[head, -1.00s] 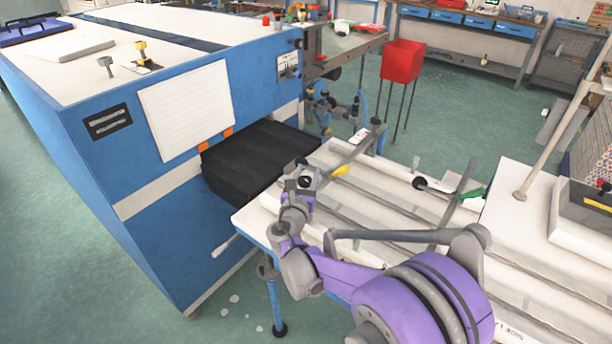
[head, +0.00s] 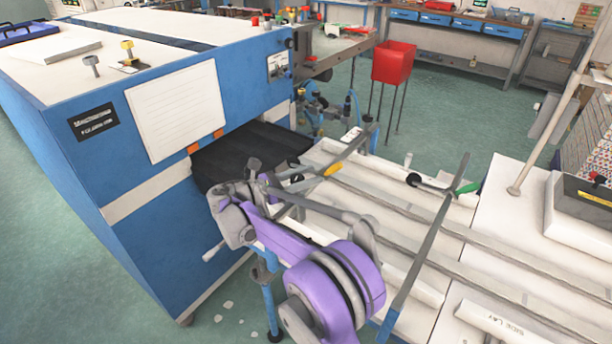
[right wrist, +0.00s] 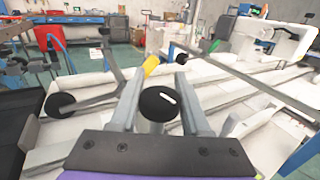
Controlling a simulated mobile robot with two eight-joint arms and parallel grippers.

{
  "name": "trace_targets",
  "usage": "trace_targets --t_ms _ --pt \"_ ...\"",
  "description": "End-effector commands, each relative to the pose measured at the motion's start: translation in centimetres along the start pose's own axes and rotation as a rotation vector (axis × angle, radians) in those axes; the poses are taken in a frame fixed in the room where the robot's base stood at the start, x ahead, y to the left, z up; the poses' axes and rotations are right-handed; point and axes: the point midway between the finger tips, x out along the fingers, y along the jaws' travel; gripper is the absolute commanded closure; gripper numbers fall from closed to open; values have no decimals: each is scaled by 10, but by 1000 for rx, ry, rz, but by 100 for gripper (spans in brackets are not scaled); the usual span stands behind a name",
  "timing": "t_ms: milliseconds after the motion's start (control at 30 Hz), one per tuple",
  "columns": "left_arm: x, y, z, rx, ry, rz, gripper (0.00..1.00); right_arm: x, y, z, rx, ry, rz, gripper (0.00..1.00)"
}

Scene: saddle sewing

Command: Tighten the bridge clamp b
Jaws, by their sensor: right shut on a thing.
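My right gripper (head: 264,182) is at the near end of the grey bridge bar with the yellow handle (head: 333,169), beside the press opening. In the right wrist view its two grey fingers (right wrist: 159,82) are shut on a round black clamp knob (right wrist: 158,104). No label shows on this knob. A second black knob (right wrist: 60,104) is to the left of the fingers, apart from them. The yellow handle also shows just beyond the fingertips (right wrist: 151,66). In the head view the gripped knob is hard to make out among the grey links. My left gripper is out of view.
A second bridge bar (head: 432,235) with a green handle (head: 468,188) and a black knob (head: 413,179) crosses the white table to the right. The blue machine (head: 90,170) with its black belt (head: 262,148) stands close on the left. A red bin (head: 393,62) stands behind.

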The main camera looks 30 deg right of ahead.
Motion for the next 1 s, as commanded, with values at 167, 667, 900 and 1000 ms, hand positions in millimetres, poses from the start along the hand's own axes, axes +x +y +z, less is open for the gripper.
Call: trace_targets --t_ms 167,667,900,1000 --pt "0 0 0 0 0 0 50 0 -3 -1 -1 1 -124 100" --pt "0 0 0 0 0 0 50 -1 -8 0 -1 1 -269 100" --pt "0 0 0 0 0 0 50 0 -8 0 0 1 -272 100" --pt "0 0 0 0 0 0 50 0 -8 0 0 1 -271 100"
